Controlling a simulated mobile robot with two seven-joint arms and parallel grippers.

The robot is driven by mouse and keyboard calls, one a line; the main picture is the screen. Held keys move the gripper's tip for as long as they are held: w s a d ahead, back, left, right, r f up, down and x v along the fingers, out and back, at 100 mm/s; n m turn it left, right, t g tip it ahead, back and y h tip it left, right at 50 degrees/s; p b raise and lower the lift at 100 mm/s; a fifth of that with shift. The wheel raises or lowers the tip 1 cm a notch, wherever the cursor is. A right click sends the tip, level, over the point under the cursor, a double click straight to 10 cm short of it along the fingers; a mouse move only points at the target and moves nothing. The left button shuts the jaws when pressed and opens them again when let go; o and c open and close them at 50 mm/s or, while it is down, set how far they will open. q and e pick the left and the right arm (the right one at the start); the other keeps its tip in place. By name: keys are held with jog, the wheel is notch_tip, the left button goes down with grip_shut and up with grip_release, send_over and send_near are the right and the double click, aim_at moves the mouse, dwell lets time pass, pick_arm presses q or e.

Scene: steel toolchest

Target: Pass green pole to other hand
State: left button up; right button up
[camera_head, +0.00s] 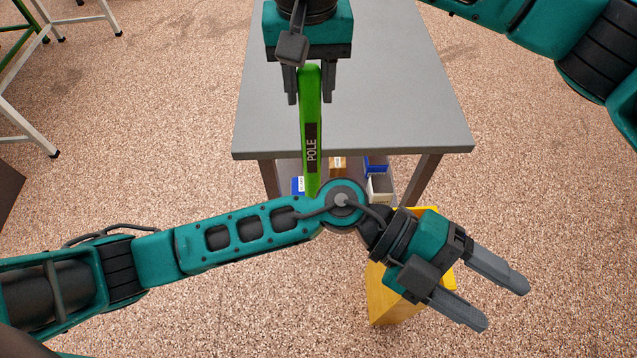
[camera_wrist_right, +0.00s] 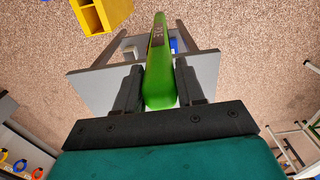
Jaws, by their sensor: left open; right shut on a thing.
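The green pole (camera_head: 311,125), with a dark "POLE" label, hangs from my right gripper (camera_head: 309,98) at the top of the head view. That gripper is shut on one end of the pole. The pole extends toward the bottom of the picture, and its lower end meets my left arm's outline there. In the right wrist view the pole (camera_wrist_right: 159,85) sits between the two dark fingers (camera_wrist_right: 160,98). My left gripper (camera_head: 504,307) is open and empty at the lower right of the head view, apart from the pole, its fingers pointing right and down.
A grey-topped table (camera_head: 400,100) stands behind the pole; its visible top is bare. Blue bins (camera_head: 377,165) and a white bin (camera_head: 380,188) sit on its lower shelf. A yellow box-like stand (camera_head: 388,300) is beneath my left gripper. Speckled floor (camera_head: 540,180) lies open at right.

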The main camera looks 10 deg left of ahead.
pick_arm(q)
jog(key=s+f+m+g+y, duration=0.1)
jog(key=s+f+m+y, duration=0.1)
jog(key=s+f+y, duration=0.3)
jog(key=n+t+y, duration=0.3)
jog(key=t+y, duration=0.9)
jog(key=t, duration=1)
send_near(314, 148)
notch_tip(314, 148, down, 4)
jog(key=w, duration=0.2)
jog(key=x, duration=1.1)
jog(key=shift+w+a, duration=0.1)
jog(key=shift+w, duration=0.2)
